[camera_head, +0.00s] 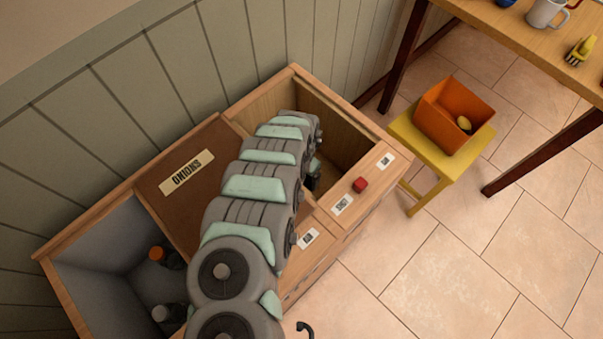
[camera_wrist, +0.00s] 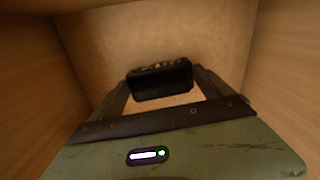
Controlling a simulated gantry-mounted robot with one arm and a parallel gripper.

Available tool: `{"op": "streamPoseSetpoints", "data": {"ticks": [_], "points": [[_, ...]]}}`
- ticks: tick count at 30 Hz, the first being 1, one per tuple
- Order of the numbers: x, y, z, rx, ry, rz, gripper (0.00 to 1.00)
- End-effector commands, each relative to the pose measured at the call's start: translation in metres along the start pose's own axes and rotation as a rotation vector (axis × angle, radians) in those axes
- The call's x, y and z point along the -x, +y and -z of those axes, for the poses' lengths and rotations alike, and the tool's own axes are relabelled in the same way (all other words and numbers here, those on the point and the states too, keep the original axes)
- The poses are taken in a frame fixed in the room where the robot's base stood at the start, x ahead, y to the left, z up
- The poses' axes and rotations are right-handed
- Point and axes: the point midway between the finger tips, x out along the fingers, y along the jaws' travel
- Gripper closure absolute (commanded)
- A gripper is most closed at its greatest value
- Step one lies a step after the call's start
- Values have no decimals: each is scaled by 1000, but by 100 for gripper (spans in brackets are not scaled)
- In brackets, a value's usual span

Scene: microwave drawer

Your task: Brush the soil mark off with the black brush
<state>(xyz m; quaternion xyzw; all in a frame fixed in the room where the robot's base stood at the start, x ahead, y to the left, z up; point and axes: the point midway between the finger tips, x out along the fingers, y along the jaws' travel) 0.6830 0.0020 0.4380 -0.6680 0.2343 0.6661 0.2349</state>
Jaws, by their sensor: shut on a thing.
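The black brush (camera_wrist: 160,82) is between the two fingers of my gripper (camera_wrist: 163,88), which is shut on it, in the wrist view. It is over the bare floor of a wooden compartment (camera_wrist: 95,35); I cannot tell whether it touches the floor. In the head view my arm reaches down into the right, open compartment (camera_head: 328,112) of the wooden bin, and hides most of the gripper and brush. I see no clear soil mark in either view; the arm or brush may hide it.
Compartment walls stand close on both sides. A brown lid marked ONIONS (camera_head: 190,178) covers the middle; bottles (camera_head: 160,255) stand in the left compartment. An orange box (camera_head: 452,112) sits on a yellow stool (camera_head: 440,165).

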Motion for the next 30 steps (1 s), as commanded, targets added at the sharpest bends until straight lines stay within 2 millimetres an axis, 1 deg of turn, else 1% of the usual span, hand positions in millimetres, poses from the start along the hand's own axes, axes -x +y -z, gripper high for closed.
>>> {"op": "streamPoseSetpoints", "data": {"ticks": [11, 22, 26, 30], "points": [[-4, 0, 1, 0, 0, 0, 42], [-4, 2, 15, 0, 2, 1, 42], [-3, 1, 12, 1, -1, 0, 42], [-3, 1, 3, 1, -3, -2, 42]]}}
